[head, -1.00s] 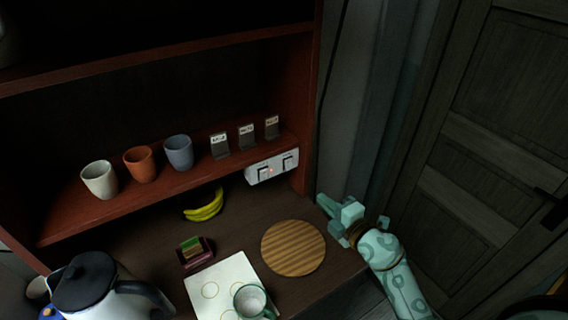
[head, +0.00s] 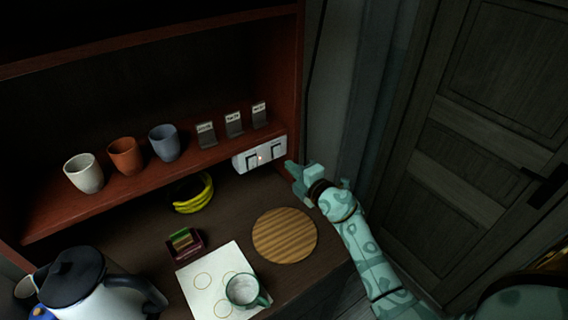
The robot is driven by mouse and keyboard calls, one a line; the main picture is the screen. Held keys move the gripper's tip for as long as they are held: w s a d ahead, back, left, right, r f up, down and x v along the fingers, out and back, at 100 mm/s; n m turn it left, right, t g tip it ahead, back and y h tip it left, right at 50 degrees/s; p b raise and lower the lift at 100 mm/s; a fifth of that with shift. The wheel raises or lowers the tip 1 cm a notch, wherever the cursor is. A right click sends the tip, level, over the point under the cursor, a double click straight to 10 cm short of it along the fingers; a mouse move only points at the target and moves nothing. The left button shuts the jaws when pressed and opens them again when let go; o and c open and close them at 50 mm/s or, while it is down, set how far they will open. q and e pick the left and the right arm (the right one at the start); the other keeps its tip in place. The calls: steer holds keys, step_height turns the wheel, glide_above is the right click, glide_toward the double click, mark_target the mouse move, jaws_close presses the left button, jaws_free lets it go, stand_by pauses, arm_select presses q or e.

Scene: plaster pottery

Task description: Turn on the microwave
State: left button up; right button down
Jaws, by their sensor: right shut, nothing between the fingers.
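No microwave shows in the head view. A white switch panel (head: 262,165) with two dark-framed switches and a small orange light between them is fixed below the right end of the red-brown shelf. My right gripper (head: 291,168) is shut and empty, its tips just right of and slightly below the panel's right end. I cannot tell whether the tips touch the panel. My left gripper is out of view.
Three cups, white (head: 84,174), orange (head: 126,157) and blue (head: 163,143), stand on the shelf (head: 130,180) with several labelled holders. Below are bananas (head: 194,200), a round wooden board (head: 285,236), a green mug (head: 243,291) and a kettle (head: 85,290).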

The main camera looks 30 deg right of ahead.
mark_target(278, 156)
steer(key=w, duration=0.2)
steer(key=w+b, duration=0.1)
steer(key=shift+w+a+f, duration=0.25)
steer(key=shift+w, duration=0.3)
